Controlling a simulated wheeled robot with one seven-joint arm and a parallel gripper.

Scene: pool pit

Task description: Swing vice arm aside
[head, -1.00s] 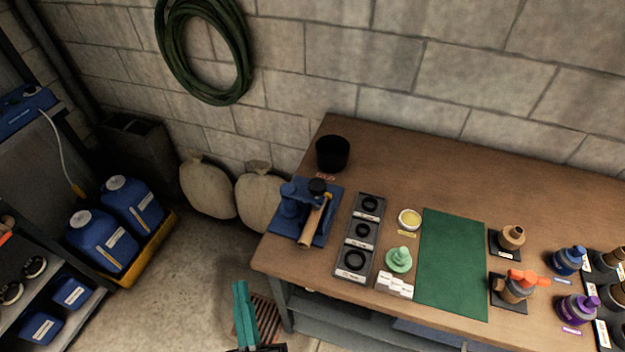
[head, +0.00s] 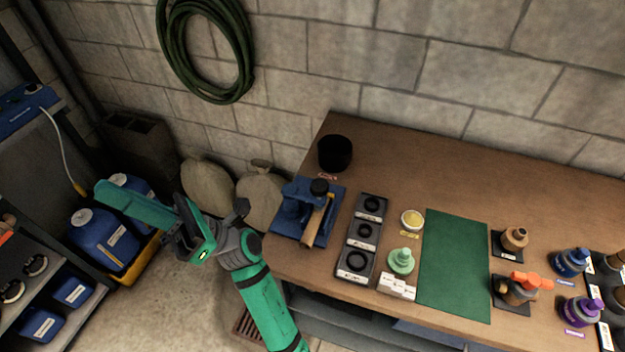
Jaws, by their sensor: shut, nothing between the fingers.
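The blue vice (head: 290,212) sits on the bench's left end. Its arm, with a tan wooden handle (head: 314,226) and a dark round knob (head: 319,188) at the top, lies across the blue base and points toward the bench's front edge. My gripper (head: 102,192) is to the left of the bench, in the air in front of the blue jugs. Its long green fingers point left and are shut with nothing between them. It is well apart from the vice.
A black cup (head: 335,153) stands behind the vice. A grey tray of black rings (head: 357,262), a green knob piece (head: 401,261) and a green mat (head: 455,265) lie to its right. Blue jugs (head: 103,243) and sacks (head: 262,197) stand on the floor.

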